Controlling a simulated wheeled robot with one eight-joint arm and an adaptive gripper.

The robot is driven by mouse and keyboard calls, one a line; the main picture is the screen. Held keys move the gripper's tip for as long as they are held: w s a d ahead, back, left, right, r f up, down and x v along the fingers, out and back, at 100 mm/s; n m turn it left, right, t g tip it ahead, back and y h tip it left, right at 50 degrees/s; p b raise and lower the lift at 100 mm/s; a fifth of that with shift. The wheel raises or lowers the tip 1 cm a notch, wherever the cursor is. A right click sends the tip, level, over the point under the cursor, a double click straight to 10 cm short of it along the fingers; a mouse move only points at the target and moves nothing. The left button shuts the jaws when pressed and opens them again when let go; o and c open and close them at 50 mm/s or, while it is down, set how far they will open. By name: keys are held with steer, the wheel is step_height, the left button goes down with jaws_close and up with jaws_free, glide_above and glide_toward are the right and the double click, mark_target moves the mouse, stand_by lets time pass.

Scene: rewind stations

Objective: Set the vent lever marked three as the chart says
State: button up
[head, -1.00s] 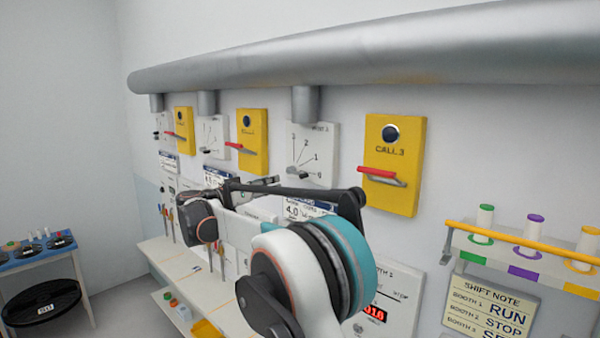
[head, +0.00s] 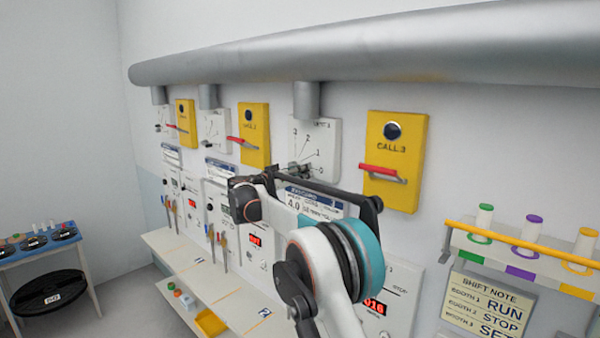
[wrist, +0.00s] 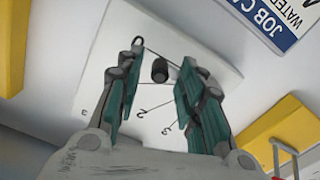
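The white vent 3 panel (head: 323,135) hangs under the pipe stub in the head view, with a dial marked 0 to 3. My gripper (head: 291,172) is at its lower left and covers most of the lever there. In the wrist view the panel (wrist: 205,55) appears turned over, with dial lines and figures. A short dark knob (wrist: 160,71), seen nearly end-on, lies between the spread fingers of my gripper (wrist: 161,64), which is open. Gaps show on both sides of the knob. The lever's exact setting is unclear.
A yellow CALL 3 box (head: 408,140) with a red handle is just right of the panel. A job card (head: 316,204) reading 4.0 is below, partly behind my arm. A shift note (head: 488,305) hangs at lower right. The pipe (head: 350,55) runs above.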

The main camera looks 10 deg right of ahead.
steer(key=shift+c, duration=0.6)
jaws_close()
steer(key=shift+r, duration=0.1)
steer(key=w+a+r+n+p, duration=0.1)
steer(key=r+n+p, duration=0.1)
steer(key=n, duration=0.4)
steer(key=w+a+r+n+p, duration=0.1)
steer(key=w+r+n+p, duration=0.1)
steer(key=r+n, duration=0.3)
steer(key=shift+w+a+r+n+p, duration=0.15)
steer(key=shift+w+a+n+p, duration=0.2)
steer(key=shift+n+p, duration=0.2)
